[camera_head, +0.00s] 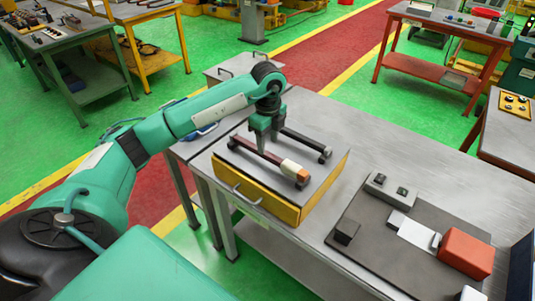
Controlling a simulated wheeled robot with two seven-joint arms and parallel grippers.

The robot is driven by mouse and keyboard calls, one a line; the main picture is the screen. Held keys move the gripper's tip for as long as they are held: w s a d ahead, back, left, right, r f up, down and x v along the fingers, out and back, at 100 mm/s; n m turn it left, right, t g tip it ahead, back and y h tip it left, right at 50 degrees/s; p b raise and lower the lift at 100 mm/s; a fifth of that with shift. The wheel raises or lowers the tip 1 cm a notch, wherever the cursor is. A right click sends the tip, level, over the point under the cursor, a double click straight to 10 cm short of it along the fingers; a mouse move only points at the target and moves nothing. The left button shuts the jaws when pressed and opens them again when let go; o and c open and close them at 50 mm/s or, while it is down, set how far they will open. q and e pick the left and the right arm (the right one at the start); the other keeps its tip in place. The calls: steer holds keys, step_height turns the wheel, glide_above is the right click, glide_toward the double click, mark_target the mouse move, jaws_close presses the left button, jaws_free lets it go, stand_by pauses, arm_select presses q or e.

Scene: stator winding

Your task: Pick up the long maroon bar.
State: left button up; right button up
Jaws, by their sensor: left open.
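The long maroon bar (254,153) lies slantwise near the left side of the grey top of a yellow box (317,190). Its near end is by a cream and orange piece (294,170), with a black support under it. My left gripper (263,149) comes down from above at the middle of the bar, pointing down, open. Its fingertips are small and partly merge with the bar, so I cannot tell whether they touch it or sit around it. My right gripper is not in view.
A second, dark bar (305,143) lies behind on the same box top. The table behind the mat is clear.

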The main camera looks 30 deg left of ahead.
mark_target(268, 153)
arm_select(q)
step_height(268, 153, down, 4)
steer(key=shift+r+p, duration=0.25)
steer(key=shift+p, duration=0.65)
steer(key=shift+f, duration=0.6)
jaws_close()
steer(key=shift+r, duration=0.1)
